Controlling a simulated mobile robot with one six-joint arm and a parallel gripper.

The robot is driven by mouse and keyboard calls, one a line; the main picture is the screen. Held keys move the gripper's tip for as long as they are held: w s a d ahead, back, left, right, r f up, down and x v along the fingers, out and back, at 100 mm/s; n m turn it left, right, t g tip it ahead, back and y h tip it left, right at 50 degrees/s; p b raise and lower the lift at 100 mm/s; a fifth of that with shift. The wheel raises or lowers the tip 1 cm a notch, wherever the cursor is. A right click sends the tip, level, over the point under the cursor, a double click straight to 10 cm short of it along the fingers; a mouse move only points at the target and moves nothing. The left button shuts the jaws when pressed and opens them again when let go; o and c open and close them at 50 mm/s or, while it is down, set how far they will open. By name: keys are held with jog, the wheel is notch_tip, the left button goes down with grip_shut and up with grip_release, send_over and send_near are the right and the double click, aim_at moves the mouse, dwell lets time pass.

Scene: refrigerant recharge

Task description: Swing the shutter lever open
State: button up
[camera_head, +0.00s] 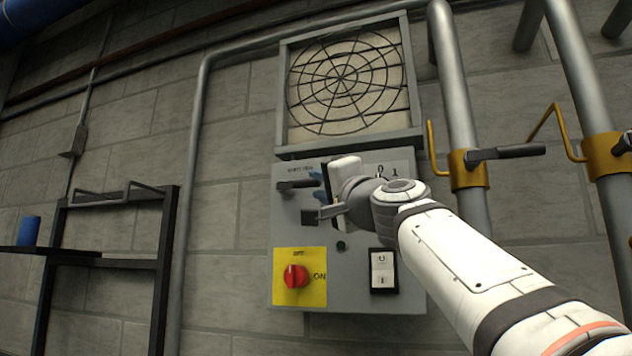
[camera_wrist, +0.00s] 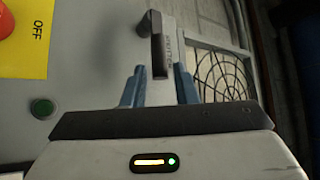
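The shutter lever (camera_head: 297,185) is a dark handle at the upper left of the grey control panel (camera_head: 345,295). In the head view it lies nearly level. In the wrist view the lever (camera_wrist: 158,50) is a dark bar whose near end shows between my two blue fingertips. My gripper (camera_head: 318,185) is in front of the panel, at the right end of the lever. In the wrist view my gripper (camera_wrist: 160,72) is open, with a finger on each side of the lever and visible gaps. Whether a finger touches it I cannot tell. My wrist hides part of the panel.
A red rotary knob (camera_head: 296,276) on a yellow plate and a white rocker switch (camera_head: 383,271) sit lower on the panel. A green button (camera_wrist: 42,107) is also there. A round fan grille (camera_head: 345,80) is above. Pipes with valve handles (camera_head: 507,152) stand at right, a dark shelf (camera_head: 110,262) at left.

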aim_at(317, 184)
jog(key=shift+p+x, duration=0.7)
jog(key=shift+x, duration=1.05)
grip_shut()
